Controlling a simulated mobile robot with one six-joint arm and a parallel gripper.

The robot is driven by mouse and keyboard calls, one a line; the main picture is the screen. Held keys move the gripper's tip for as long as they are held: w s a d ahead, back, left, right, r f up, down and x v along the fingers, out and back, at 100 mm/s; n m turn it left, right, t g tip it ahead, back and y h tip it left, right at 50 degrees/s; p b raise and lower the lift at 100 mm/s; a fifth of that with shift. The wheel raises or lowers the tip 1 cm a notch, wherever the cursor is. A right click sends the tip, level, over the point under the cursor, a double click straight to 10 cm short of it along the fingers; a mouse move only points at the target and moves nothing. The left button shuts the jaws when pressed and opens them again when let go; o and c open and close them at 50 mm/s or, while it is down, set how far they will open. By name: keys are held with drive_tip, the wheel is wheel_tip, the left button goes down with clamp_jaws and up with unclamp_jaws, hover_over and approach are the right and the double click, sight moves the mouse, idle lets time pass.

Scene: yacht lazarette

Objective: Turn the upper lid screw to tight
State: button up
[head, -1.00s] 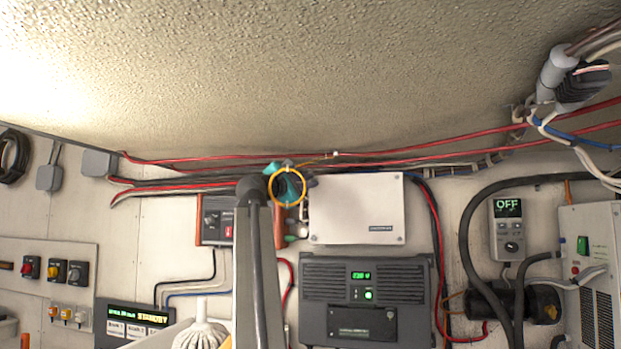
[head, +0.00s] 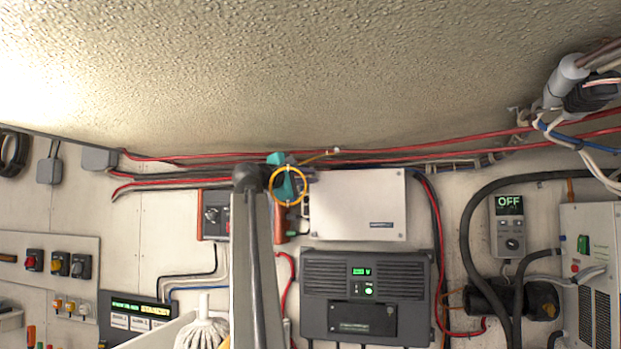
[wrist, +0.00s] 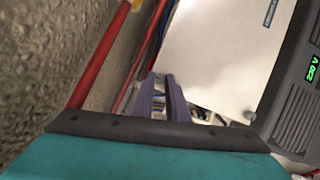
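A white box with a flat lid (head: 370,205) is mounted on the wall, right of my gripper in the head view. Its pale lid face also shows at the upper right of the wrist view (wrist: 220,50). My gripper, with teal parts and a yellow ring (head: 289,187), is at the box's left edge. In the wrist view its two purple-grey fingers (wrist: 161,98) point toward the box's edge, with a narrow gap between them. I see nothing clearly held. My arm hides part of the wall.
A dark inverter (head: 320,280) with a lit green display is below the box. Red cables (head: 450,147) run along the wall above it. A grey and orange device (head: 215,215) is to the left. A meter reading OFF (head: 509,225) and thick black hoses are to the right.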

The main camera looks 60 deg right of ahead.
drive_tip(key=o, duration=0.4)
drive_tip(key=shift+w+a+f, duration=0.1)
drive_tip(key=shift+w, duration=0.1)
drive_tip(key=shift+o, duration=0.2)
drive_tip(key=shift+s, duration=0.15)
drive_tip(key=w+a+f+b, duration=0.1)
drive_tip(key=a+b, duration=0.2)
drive_tip(key=a, duration=1)
drive_tip(key=shift+a, duration=0.3)
drive_tip(key=shift+f, duration=0.1)
